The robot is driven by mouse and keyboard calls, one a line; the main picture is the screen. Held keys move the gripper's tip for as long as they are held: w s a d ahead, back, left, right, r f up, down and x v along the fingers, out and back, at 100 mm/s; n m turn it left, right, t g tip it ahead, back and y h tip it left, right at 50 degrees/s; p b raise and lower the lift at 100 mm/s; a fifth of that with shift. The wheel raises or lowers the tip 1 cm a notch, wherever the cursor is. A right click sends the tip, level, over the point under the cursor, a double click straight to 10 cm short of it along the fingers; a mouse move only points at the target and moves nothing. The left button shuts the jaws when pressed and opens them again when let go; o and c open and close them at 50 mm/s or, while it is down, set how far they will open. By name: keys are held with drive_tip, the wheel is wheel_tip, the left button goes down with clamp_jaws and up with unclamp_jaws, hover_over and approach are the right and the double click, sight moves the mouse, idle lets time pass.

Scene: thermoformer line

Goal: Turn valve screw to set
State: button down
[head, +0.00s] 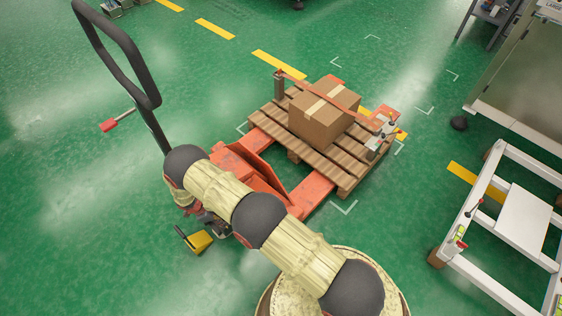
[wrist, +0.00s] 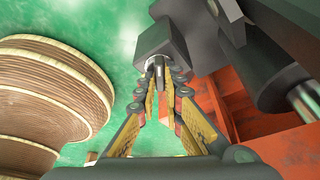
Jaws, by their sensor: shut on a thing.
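The valve screw (wrist: 158,70) is a small grey pin standing out of a dark grey block (wrist: 160,45) in the wrist view. My gripper (wrist: 164,88) reaches up to it with its yellow-padded fingers, one on each side of the screw. The fingers are closed in on the screw, and their tips partly cover its sides. No set mark or turning angle can be read on the screw. In the head view, my arm covers the screw and most of the gripper at the base of the pallet truck's handle.
The orange pallet truck (head: 312,188) carries a wooden pallet (head: 345,178) with a cardboard box (head: 318,125). Its black handle (head: 108,50) rises at the left. A yellow part (head: 200,241) sits low near its base. A white frame cart (head: 525,215) stands right. Green floor is clear at left.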

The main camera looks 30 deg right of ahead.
drive_tip(key=m+g, duration=0.1)
drive_tip(key=m, duration=0.2)
drive_tip(key=c, duration=1.8)
unclamp_jaws()
drive_tip(key=shift+c, duration=0.2)
wheel_tip(320, 180, up, 10)
drive_tip(key=shift+c, duration=0.6)
drive_tip(key=shift+s+d+f, duration=0.1)
